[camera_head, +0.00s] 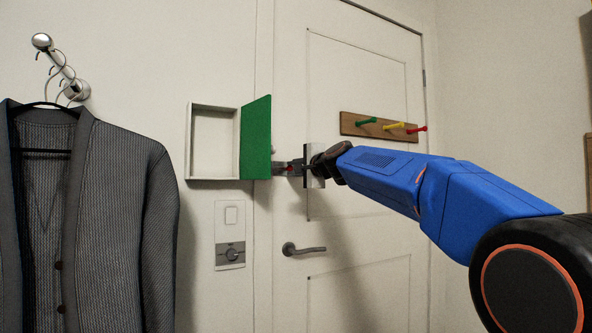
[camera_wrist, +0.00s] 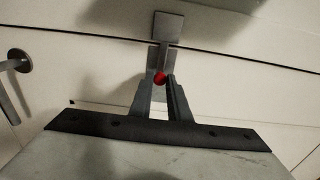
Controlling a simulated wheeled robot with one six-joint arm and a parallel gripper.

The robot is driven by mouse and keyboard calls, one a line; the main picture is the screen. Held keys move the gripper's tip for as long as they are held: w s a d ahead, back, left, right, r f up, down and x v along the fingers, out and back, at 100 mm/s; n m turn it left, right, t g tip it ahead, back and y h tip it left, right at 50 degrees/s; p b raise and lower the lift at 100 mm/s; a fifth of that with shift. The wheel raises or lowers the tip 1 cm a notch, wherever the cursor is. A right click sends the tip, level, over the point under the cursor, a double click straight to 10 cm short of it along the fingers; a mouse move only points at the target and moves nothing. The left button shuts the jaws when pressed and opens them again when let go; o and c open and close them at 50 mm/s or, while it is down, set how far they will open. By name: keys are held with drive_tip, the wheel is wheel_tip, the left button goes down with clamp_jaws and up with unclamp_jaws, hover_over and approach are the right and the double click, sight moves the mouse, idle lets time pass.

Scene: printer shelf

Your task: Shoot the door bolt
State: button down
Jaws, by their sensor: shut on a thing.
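The door bolt (camera_wrist: 164,58) is a grey metal bar with a red knob (camera_wrist: 160,78), mounted on the white door (camera_head: 350,235). In the wrist view my gripper (camera_wrist: 160,84) is shut on the red knob, with a fingertip on each side of it. Above the knob, the grey bar runs up to a square grey plate (camera_wrist: 168,27), across the dark door gap. How far the bar sits in the plate is unclear. In the head view, my gripper (camera_head: 291,169) is at the door's left edge, and its fingers partly hide the bolt.
A white wall box (camera_head: 189,150) with its green door (camera_head: 256,137) swung open stands just left of my gripper. A door handle (camera_head: 303,249) is below, a peg rack (camera_head: 350,124) is above right. A grey cardigan (camera_head: 110,210) hangs at left, near a switch panel (camera_head: 230,215).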

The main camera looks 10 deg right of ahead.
drive_tip(key=c, duration=1.7)
unclamp_jaws()
drive_tip(key=shift+a, duration=0.25)
drive_tip(key=shift+o, duration=0.2)
drive_tip(key=shift+s, duration=0.1)
drive_tip(key=v, duration=1.7)
drive_tip(key=shift+s, duration=0.15)
drive_tip(key=shift+d, duration=0.1)
drive_tip(key=s+d+f+n+g+h, duration=0.1)
drive_tip(key=s+f+n+g, duration=0.3)
drive_tip(key=s+f, duration=0.8)
drive_tip(key=s+d+f+n+g+h, duration=0.2)
drive_tip(key=s+f+n+g, duration=0.2)
drive_tip(key=s+f, duration=0.9)
drive_tip(key=s+d+f+n+g+h, duration=0.2)
drive_tip(key=s+f, duration=1.1)
drive_tip(key=f, duration=1.6)
drive_tip(key=n+g, duration=0.2)
drive_tip(key=n, duration=0.2)
drive_tip(key=shift+d+f+h, duration=0.15)
drive_tip(key=shift+f+h, duration=0.15)
drive_tip(key=shift+f, duration=0.1)
